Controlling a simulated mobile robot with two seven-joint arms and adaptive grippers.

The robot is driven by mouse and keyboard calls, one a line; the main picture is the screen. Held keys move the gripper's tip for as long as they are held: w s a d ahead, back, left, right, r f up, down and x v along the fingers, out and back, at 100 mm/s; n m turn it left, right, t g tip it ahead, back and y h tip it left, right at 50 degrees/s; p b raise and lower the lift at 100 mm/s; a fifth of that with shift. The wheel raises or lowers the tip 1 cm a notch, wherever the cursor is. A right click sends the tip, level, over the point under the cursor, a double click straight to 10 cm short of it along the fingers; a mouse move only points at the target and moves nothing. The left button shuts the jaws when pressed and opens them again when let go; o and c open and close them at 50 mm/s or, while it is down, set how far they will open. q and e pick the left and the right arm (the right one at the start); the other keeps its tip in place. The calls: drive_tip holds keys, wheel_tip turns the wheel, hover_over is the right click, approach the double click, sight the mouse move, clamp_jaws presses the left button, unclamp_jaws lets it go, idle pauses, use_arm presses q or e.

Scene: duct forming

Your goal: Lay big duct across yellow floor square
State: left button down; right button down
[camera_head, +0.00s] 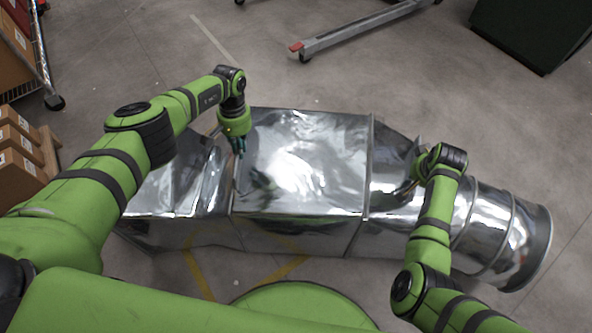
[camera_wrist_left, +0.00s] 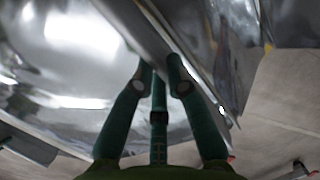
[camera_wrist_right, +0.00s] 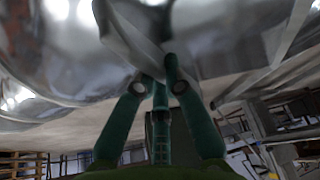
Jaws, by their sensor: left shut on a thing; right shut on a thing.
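The big duct (camera_head: 300,165) is shiny metal, with boxy sections at left and middle and a round ribbed end at right. It lies crosswise before me in the head view. My left gripper (camera_head: 238,152) is shut on its seam between the left and middle sections; the left wrist view shows the fingers (camera_wrist_left: 160,68) on that flange. My right gripper (camera_head: 408,188) is shut on the duct near where it turns round; its fingers (camera_wrist_right: 158,80) also show there. Yellow floor lines (camera_head: 197,274) show at the duct's near side; the rest of the square is hidden. I cannot tell whether the duct touches the floor.
Cardboard boxes (camera_head: 22,150) and a wire rack stand at the left edge. A grey metal leg with a red end (camera_head: 360,30) lies beyond the duct. A dark green bin (camera_head: 530,30) stands at the far right. The concrete floor between is clear.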

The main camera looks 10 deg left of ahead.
use_arm(q)
drive_tip(key=shift+a, duration=0.25)
use_arm(e)
drive_tip(key=shift+w+d+r, duration=0.2)
drive_tip(key=shift+w+d, duration=0.1)
use_arm(q)
drive_tip(key=c, duration=1.2)
unclamp_jaws()
drive_tip(key=shift+s+f, duration=0.1)
drive_tip(key=shift+s, duration=0.05)
drive_tip(key=shift+c, duration=0.2)
use_arm(e)
drive_tip(key=c, duration=1.3)
unclamp_jaws()
drive_tip(key=shift+s+f, duration=0.2)
drive_tip(key=shift+s, duration=0.1)
drive_tip(key=shift+a, duration=0.1)
use_arm(q)
drive_tip(key=shift+d, duration=0.1)
use_arm(e)
drive_tip(key=shift+a, duration=0.1)
use_arm(q)
drive_tip(key=shift+d, duration=0.1)
use_arm(e)
drive_tip(key=shift+a, duration=0.1)
